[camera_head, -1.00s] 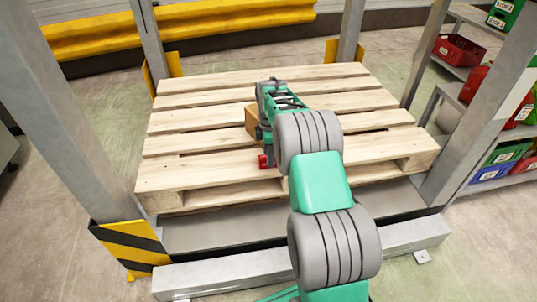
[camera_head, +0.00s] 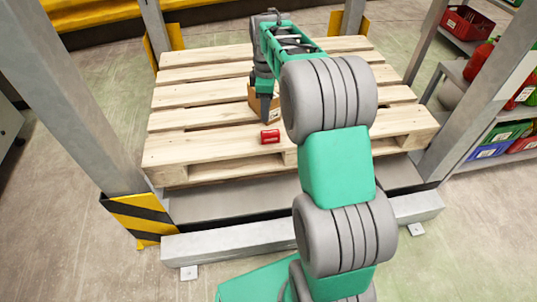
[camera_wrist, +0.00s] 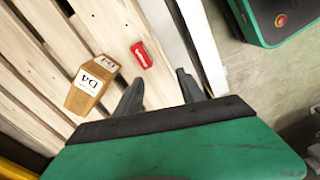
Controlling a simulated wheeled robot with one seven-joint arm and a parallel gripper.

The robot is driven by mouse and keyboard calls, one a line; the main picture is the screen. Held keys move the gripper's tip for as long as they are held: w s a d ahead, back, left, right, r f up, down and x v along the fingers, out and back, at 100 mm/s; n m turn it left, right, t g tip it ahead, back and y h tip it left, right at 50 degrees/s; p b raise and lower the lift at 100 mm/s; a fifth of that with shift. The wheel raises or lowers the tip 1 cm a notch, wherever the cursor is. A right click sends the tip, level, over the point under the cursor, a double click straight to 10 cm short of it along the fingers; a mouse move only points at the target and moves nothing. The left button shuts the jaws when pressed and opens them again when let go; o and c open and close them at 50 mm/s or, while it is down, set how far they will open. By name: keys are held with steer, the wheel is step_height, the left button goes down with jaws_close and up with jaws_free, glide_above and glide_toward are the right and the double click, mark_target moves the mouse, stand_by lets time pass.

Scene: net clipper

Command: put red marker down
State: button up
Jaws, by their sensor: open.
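The red marker (camera_head: 270,136) is a short red piece with a pale label, lying on the front boards of the wooden pallet (camera_head: 200,142). It also shows in the wrist view (camera_wrist: 142,54), out beyond the fingertips. My gripper (camera_wrist: 158,84) is open and empty, its two dark fingers spread apart. In the head view my gripper (camera_head: 265,112) is above and behind the marker, apart from it, and partly hidden by my own arm. A cardboard box labelled D4 (camera_wrist: 92,82) stands on the pallet beside the marker; in the head view the box (camera_head: 254,100) is partly behind my gripper.
Grey metal posts (camera_head: 68,100) rise at the pallet's sides, and a grey beam (camera_head: 225,240) runs across the front. Shelves with coloured bins (camera_head: 490,150) stand at the right. The pallet's left boards are clear.

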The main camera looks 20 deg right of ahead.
steer(key=s+a+f+m+t, duration=0.1)
steer(key=s+a+m, duration=0.25)
steer(key=s, duration=0.55)
steer(key=s+a+f+m, duration=0.1)
steer(key=s+a+m, duration=0.2)
steer(key=s+m, duration=0.35)
steer(key=s+a+m+t, duration=0.1)
steer(key=s+a+m, duration=0.2)
steer(key=s, duration=0.7)
step_height(320, 180, up, 35)
steer(key=w+p, duration=0.1)
steer(key=p, duration=3.1)
steer(key=shift+w+t, duration=0.35)
steer(key=shift+t, duration=0.05)
steer(key=shift+a+r, duration=0.1)
steer(key=shift+a, duration=0.05)
